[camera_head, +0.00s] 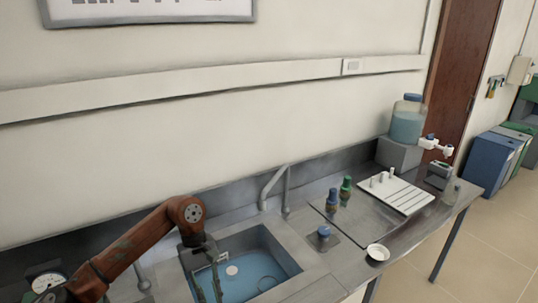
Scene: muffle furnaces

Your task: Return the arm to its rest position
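My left arm, rust-red with a dark elbow joint, comes in from the lower left and bends down over the sink (288,264). My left gripper (207,284) points down over the left part of the basin. Its two thin fingers look spread apart, with nothing visible between them, though their tips are close to the lower picture edge. My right arm and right gripper are not in view.
A faucet (273,190) rises behind the sink. A round gauge (47,281) sits at lower left.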

